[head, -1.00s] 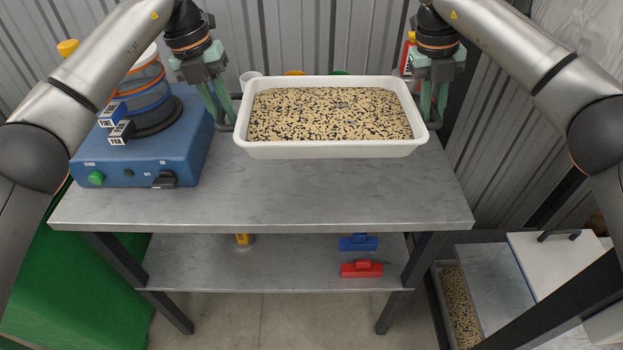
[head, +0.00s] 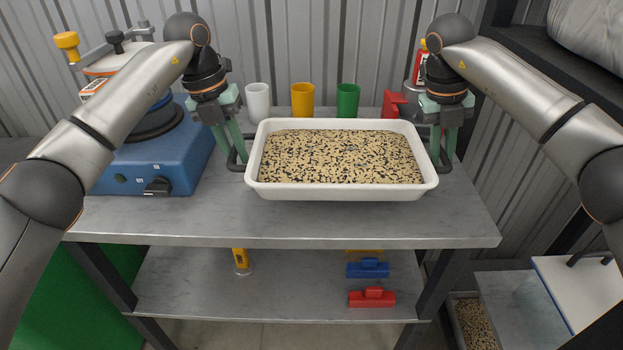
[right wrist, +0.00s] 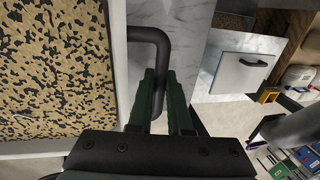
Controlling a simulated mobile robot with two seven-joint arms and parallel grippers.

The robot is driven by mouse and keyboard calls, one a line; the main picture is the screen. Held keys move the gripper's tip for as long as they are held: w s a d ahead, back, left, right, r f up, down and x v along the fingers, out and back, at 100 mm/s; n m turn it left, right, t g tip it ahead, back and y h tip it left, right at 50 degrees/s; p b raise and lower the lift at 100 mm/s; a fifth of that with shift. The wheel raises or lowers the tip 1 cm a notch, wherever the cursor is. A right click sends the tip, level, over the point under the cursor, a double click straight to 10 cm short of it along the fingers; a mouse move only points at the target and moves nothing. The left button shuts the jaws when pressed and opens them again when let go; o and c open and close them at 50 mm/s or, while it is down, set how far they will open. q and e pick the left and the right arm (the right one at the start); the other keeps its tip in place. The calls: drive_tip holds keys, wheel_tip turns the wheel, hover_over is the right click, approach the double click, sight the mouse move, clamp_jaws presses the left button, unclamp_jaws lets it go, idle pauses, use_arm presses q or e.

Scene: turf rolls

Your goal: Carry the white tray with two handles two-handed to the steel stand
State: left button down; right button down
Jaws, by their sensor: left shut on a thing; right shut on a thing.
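The white tray (head: 340,191) holds a layer of tan and black granules and is level over the grey steel table (head: 280,222) in the head view. Whether its underside touches the tabletop I cannot tell. My left gripper (head: 240,155) is shut on the tray's dark left handle. My right gripper (head: 443,160) is shut on the right handle. In the right wrist view my right gripper (right wrist: 161,112) has its green fingers around the dark bent handle (right wrist: 160,50), beside the tray's white rim (right wrist: 118,70).
A blue sieve shaker (head: 150,160) stands left on the table. White (head: 258,102), yellow (head: 302,100) and green (head: 347,99) cups and a red item (head: 393,104) stand behind the tray. The lower shelf holds blue (head: 368,269) and red (head: 372,298) blocks. The table's front strip is clear.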

sight(246, 187)
use_arm(q)
drive_tip(key=shift+f, duration=0.1)
use_arm(e)
drive_tip(key=shift+f, duration=0.1)
